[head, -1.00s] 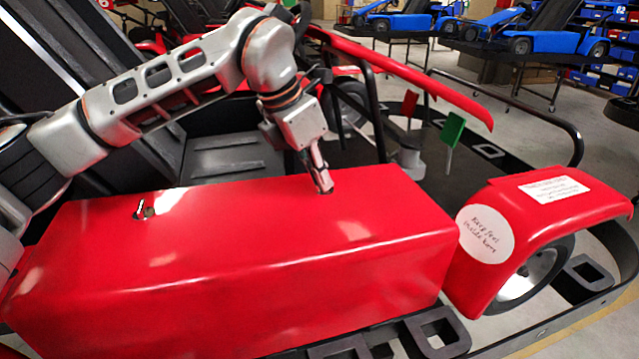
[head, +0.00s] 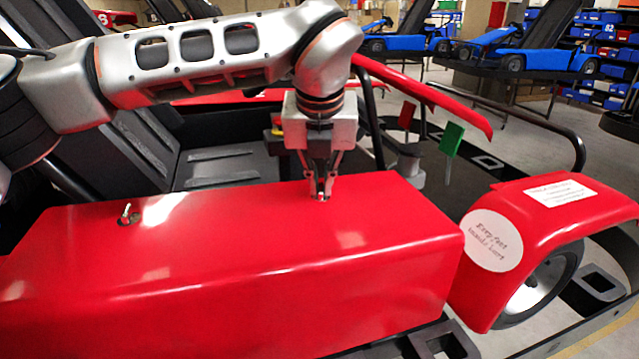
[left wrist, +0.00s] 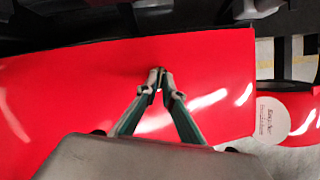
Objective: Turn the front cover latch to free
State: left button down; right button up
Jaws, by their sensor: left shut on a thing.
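The red cover (head: 270,255) is a long box-shaped panel along the kart's side. My left gripper (head: 321,192) points down onto its top towards the right end. Its fingers close on a small metal latch (head: 321,198), mostly hidden between the tips. In the left wrist view the two fingers (left wrist: 161,82) meet over the red surface, with a pale bit of the latch between them. Another small metal latch (head: 128,215) stands on the cover's left part, untouched. My right gripper is in neither view.
A red wheel fender (head: 545,215) with white labels is right of the cover. Black bars (head: 520,115) and a black seat (head: 225,165) lie behind. A small green flag (head: 453,136) stands beyond the cover. Blue karts are far back.

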pick_arm(q)
jog(key=shift+d+r+n+y, duration=0.15)
jog(key=shift+n+y, duration=0.55)
jog(key=shift+n, duration=1.2)
jog(key=c, duration=2.2)
grip_release()
jog(key=v, duration=1.1)
jog(key=shift+d+r, duration=0.1)
jog(key=shift+r, duration=0.35)
